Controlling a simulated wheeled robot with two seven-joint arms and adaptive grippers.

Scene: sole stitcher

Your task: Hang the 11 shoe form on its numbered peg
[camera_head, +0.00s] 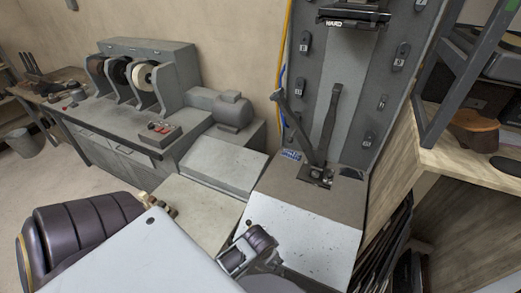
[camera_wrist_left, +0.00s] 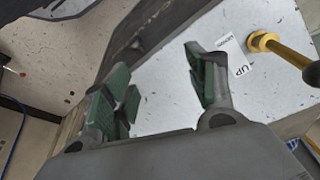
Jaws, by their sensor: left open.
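No shoe form marked 11 can be made out in either view. Small dark plates (camera_head: 402,55) with pale labels, too small to read, line both sides of the grey upright panel (camera_head: 345,60). My left gripper (camera_wrist_left: 162,88) is open, with nothing between its green-padded fingers in the left wrist view. A brass rod (camera_wrist_left: 265,42) with a dark end shows to the right of the fingers. My right gripper is not in view.
Two dark levers (camera_head: 328,125) rise from the machine below the panel. A wooden bench (camera_head: 450,155) at the right holds a brown, dark-topped object (camera_head: 473,130). A grey grinder bench (camera_head: 130,130) stands at the left. The speckled sloping cover (camera_head: 305,235) is mostly clear.

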